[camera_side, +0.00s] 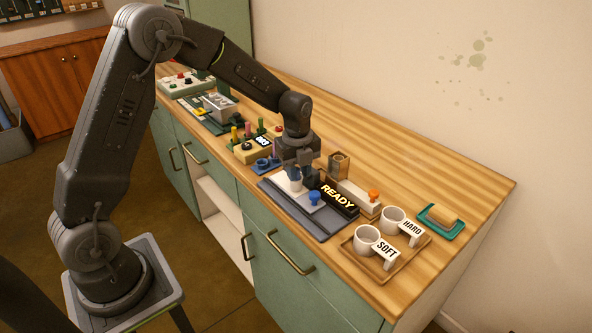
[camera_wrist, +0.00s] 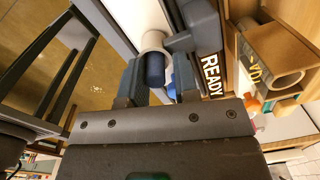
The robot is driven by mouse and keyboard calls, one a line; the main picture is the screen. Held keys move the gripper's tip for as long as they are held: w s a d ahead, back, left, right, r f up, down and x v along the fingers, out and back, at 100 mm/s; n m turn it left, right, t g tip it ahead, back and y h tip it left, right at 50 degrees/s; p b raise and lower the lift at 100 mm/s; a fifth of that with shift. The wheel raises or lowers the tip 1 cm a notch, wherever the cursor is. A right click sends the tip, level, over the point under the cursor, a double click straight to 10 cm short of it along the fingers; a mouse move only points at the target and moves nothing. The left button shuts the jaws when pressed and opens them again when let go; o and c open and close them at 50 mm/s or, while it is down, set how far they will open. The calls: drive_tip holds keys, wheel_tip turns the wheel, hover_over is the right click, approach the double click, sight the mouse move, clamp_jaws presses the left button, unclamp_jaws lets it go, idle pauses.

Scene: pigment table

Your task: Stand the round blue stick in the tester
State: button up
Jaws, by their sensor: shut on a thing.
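The round blue stick (camera_wrist: 154,68) is upright between the fingers of my gripper (camera_wrist: 157,84) in the wrist view. My gripper is shut on it. A white round cup (camera_wrist: 150,40) is at the stick's far end; I cannot tell whether the stick's end is inside it or just in front. In the side view my gripper (camera_side: 297,177) is low over the tester (camera_side: 318,224), a grey base with a white plate, a blue knob (camera_side: 314,197) and a dark "READY" sign (camera_side: 338,198). The gripper hides most of the stick there.
A blue holder (camera_side: 265,164) and a rack of coloured sticks (camera_side: 247,150) stand just left of my gripper. A wooden block (camera_side: 339,164) and a pale block with an orange knob (camera_side: 357,198) are close on the right. A wooden tray (camera_side: 376,266) bears cups marked SOFT and HARD.

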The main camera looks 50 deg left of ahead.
drive_tip(key=o, duration=0.5)
drive_tip(key=shift+s+a+f, duration=0.1)
drive_tip(key=shift+s+f, duration=0.1)
drive_tip(key=shift+f, duration=0.3)
drive_tip(key=shift+s+a+f, duration=0.1)
drive_tip(key=shift+s+f, duration=0.1)
drive_tip(key=shift+f, duration=0.3)
drive_tip(key=r, duration=1.6)
drive_tip(key=shift+w+d, duration=0.25)
drive_tip(key=shift+w, duration=0.1)
drive_tip(key=s+d+r+n+t, duration=0.1)
drive_tip(key=s+d+n, duration=0.1)
drive_tip(key=s+n, duration=0.5)
drive_tip(key=s+d+r+n+t, duration=0.1)
drive_tip(key=s+d+n+t, duration=0.1)
drive_tip(key=s+n, duration=0.5)
drive_tip(key=s+d+r+n+t, duration=0.1)
drive_tip(key=s+d+n+t, duration=0.1)
drive_tip(key=s+n, duration=0.5)
drive_tip(key=shift+s+d+r, duration=0.1)
drive_tip(key=shift+s+d, duration=0.05)
drive_tip(key=shift+s, duration=0.45)
drive_tip(key=shift+s+d+r, duration=0.15)
drive_tip(key=shift+s+d, duration=0.05)
drive_tip(key=shift+s, duration=0.4)
drive_tip(key=shift+s+d+r, duration=0.1)
drive_tip(key=shift+s+d, duration=0.05)
drive_tip(key=shift+s, duration=0.45)
